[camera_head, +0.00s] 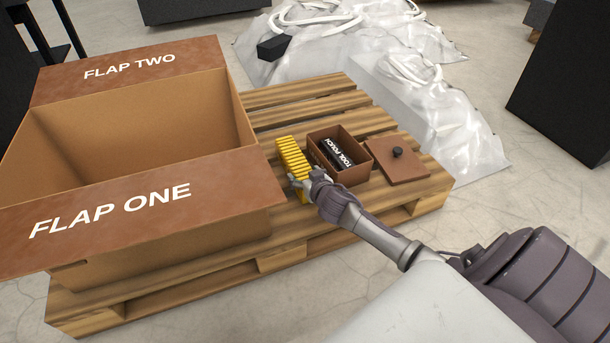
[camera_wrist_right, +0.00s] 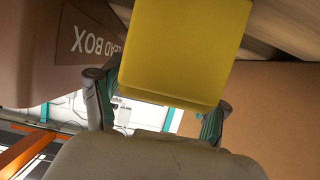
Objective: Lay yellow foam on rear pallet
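The yellow foam (camera_head: 291,157) is a ridged yellow block at the pallet's right half, between the large carton and a small brown box. My right gripper (camera_head: 303,184) is at its near end. In the right wrist view the yellow foam (camera_wrist_right: 180,50) fills the space between the two fingers of my right gripper (camera_wrist_right: 162,110), which sit against opposite sides of it. Whether the foam touches the planks under it is hard to tell. The wooden pallet (camera_head: 300,98) carries all of this. I cannot tell whether it is the rear one. My left gripper is not in view.
The large open carton (camera_head: 130,125) with flaps marked ONE and TWO covers the pallet's left. A small open box (camera_head: 353,175) holds a black tool pouch (camera_head: 338,152). A brown lid (camera_head: 400,165) with a black knob lies beside it. Clear plastic sheeting (camera_head: 340,50) lies behind.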

